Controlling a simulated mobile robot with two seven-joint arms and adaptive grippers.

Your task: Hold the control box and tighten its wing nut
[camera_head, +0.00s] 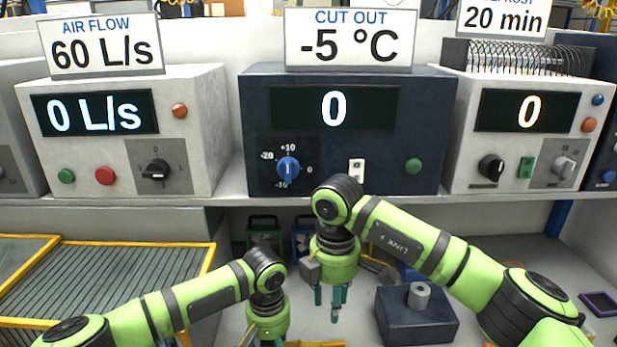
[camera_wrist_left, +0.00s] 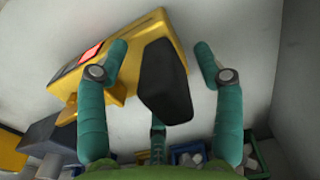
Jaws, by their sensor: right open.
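Several control boxes with displays stand on the shelf: a white one (camera_head: 130,130) reading "0 L/s", a dark blue one (camera_head: 350,155) reading "0" with a blue knob (camera_head: 288,168), and a white one (camera_head: 530,145) at the right. I cannot make out a wing nut. My right gripper (camera_head: 332,298) points down, open and empty, below the shelf in front of the blue box. My left gripper (camera_head: 268,344) is low at the bottom edge. In the left wrist view its fingers (camera_wrist_left: 160,62) are apart, either side of the black part (camera_wrist_left: 165,85) of a yellow device (camera_wrist_left: 150,35); contact is unclear.
A dark block (camera_head: 415,325) with a grey cylinder (camera_head: 418,296) sits on the bench right of my right gripper. Green (camera_head: 264,232) and blue (camera_head: 302,238) crates stand under the shelf. A yellow-edged frame (camera_head: 130,244) is at left.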

